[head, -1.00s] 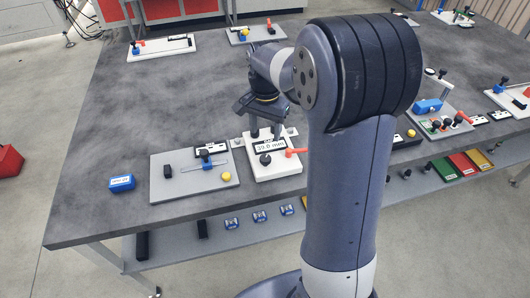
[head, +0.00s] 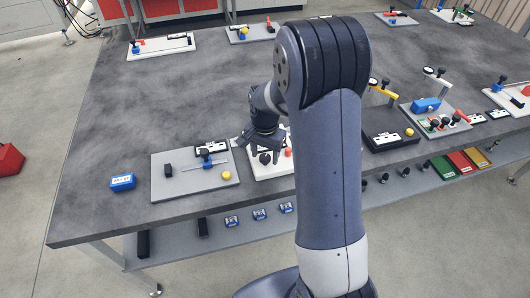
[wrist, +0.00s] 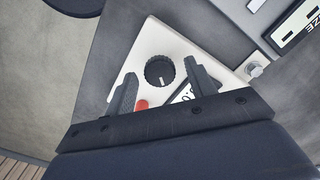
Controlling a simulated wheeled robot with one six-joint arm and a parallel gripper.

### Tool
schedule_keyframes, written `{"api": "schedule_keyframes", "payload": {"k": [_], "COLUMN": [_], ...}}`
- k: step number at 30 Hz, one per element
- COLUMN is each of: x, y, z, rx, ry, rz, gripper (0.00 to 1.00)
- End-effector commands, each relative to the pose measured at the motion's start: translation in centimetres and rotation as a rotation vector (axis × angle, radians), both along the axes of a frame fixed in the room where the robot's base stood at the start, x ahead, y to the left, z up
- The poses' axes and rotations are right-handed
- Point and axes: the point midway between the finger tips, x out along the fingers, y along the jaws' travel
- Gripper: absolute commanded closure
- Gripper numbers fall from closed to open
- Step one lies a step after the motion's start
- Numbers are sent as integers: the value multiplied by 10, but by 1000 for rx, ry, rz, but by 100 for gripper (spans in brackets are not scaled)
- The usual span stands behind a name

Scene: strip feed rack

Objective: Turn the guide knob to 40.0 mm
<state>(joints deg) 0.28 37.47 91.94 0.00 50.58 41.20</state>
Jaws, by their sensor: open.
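The guide knob (wrist: 159,72) is a black ribbed knob with a white mark, on a white panel (wrist: 180,47). In the head view the knob (head: 265,158) sits near the panel's front left. My gripper (wrist: 161,82) is open; its two dark fingers point toward the knob, one on either side in the wrist view. Whether they reach its depth is unclear. In the head view my gripper (head: 262,143) is just above the panel. The display (wrist: 184,93) is partly hidden behind a finger, so its reading cannot be made out now. A red-orange part (wrist: 142,104) shows between the fingers.
A grey plate (head: 165,187) with a black block, a blue part and a yellow ball (head: 227,175) lies left of the panel. A blue box (head: 122,182) stands further left. A silver post (wrist: 256,69) rises at the panel's edge. The table behind is largely clear.

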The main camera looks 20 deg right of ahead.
Motion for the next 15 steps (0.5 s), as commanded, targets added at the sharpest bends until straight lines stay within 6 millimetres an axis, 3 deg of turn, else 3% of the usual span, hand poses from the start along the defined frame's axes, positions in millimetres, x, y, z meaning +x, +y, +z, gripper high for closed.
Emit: {"api": "schedule_keyframes", "payload": {"k": [2,15], "x": [0,0], "y": [0,0], "z": [0,0], "rx": [0,0], "ry": [0,0], "rz": [0,0], "gripper": [48,84]}}
